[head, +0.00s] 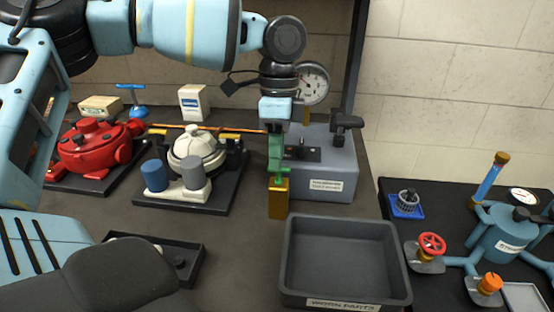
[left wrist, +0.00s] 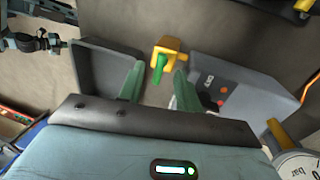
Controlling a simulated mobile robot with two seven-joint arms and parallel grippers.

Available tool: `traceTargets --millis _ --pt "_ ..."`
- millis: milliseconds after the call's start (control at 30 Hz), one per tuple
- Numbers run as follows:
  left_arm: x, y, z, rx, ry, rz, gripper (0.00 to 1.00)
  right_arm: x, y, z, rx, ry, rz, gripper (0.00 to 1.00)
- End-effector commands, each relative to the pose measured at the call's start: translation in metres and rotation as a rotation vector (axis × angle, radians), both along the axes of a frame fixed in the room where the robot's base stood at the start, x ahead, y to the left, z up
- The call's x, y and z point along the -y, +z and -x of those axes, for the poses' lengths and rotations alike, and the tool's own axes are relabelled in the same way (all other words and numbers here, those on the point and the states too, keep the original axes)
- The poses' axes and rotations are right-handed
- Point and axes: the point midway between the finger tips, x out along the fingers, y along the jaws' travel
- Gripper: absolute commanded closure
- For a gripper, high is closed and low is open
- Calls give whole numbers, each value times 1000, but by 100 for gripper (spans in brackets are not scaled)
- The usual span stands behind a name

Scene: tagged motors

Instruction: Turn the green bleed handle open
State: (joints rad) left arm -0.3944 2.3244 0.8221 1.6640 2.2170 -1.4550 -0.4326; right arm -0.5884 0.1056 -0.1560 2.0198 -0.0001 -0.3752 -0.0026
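The green bleed handle (head: 278,181) sits on a brass-yellow valve block (head: 279,203) in front of the grey test stand (head: 330,188). In the left wrist view the handle (left wrist: 158,68) hangs from the yellow valve (left wrist: 166,46). My left gripper (head: 276,170) points down just above the handle in the head view. In the left wrist view its two green fingers (left wrist: 157,80) are apart, with the handle showing in the gap between them near the tips. I see no clear contact. The fingers partly hide the handle in the head view. My right gripper is not in view.
A dark bin (head: 345,219) labelled for worn parts stands right of the valve. A gauge (head: 312,84) rises behind the stand. A red motor (head: 92,150) and a cream motor (head: 197,150) stand left. A side table holds a blue valve assembly (head: 500,238).

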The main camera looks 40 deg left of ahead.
Motion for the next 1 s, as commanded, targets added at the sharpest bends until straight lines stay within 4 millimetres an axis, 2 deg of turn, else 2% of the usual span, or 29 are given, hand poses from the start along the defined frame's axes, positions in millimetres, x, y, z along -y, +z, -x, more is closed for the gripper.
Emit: traceTargets --millis 200,533,800,1000 --pt "2 -20 3 0 0 0 66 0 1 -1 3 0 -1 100" --pt "2 -23 4 1 0 0 66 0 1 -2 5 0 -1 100" --pt "2 -22 4 1 0 -1 100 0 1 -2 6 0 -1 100" --pt "2 -22 4 0 4 0 100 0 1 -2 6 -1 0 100"
